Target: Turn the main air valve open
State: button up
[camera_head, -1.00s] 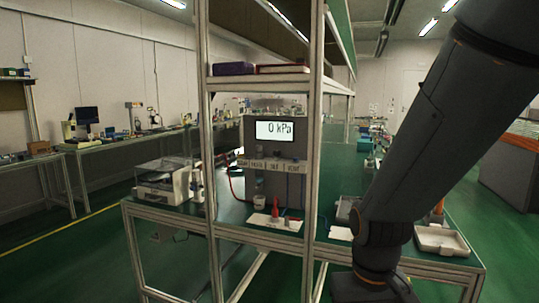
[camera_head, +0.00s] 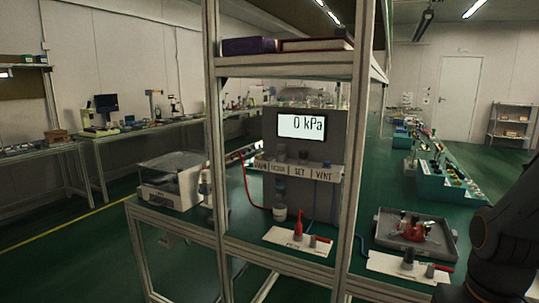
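A grey control panel (camera_head: 310,152) stands on the bench behind the frame posts. Its display (camera_head: 302,126) reads 0 kPa. Below the display is a strip of labels (camera_head: 298,171); the leftmost label looks like MAIN (camera_head: 260,165), and SET and VENT are further right. Small dark knobs sit above the labels. The main valve's own handle is partly hidden by the front post or too small to make out, so its position cannot be told. Dark links of my arm show at the lower right edge. My gripper is not in view.
Aluminium posts (camera_head: 215,140) rise in front of the panel on both sides. A grey tray (camera_head: 440,255) and another white mat (camera_head: 384,267) are to the right. A white machine (camera_head: 172,185) stands left.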

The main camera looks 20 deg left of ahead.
aim_at(264, 156)
jog(key=u, duration=0.25)
jog(key=i, duration=0.55)
jog(key=u, duration=0.9)
jog(key=i, duration=0.35)
jog(key=u, duration=0.4)
